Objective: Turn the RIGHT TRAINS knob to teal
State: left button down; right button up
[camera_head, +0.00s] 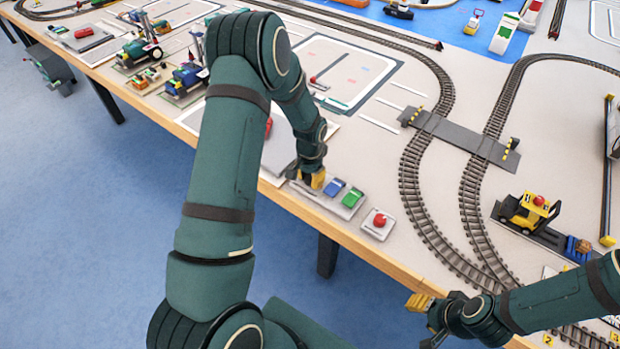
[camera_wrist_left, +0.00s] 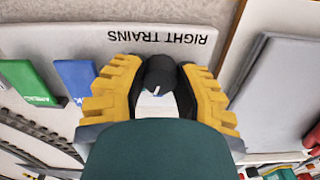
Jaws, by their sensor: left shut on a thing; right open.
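The RIGHT TRAINS panel (camera_wrist_left: 60,38) is a light grey plate with its label upside down in the left wrist view. Its dark knob (camera_wrist_left: 161,70) has a short white mark on it. The yellow fingers of my left gripper (camera_wrist_left: 158,92) are shut on the knob, one on each side. In the head view my left gripper (camera_head: 313,181) reaches down onto the left end of the panel (camera_head: 326,204), and the knob is hidden there. No teal mark shows around the knob. My right gripper (camera_head: 420,302) is open and empty by the table's front edge.
A blue switch (camera_head: 335,187) and a green switch (camera_head: 352,197) sit right beside my left gripper. A red button (camera_head: 380,220) is further right. Train tracks (camera_head: 412,185) curve behind, and a yellow vehicle (camera_head: 528,212) stands at the right.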

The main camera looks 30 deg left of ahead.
pick_arm(q)
jog(key=shift+m, duration=2.2)
jog(key=c, duration=0.6)
grip_release()
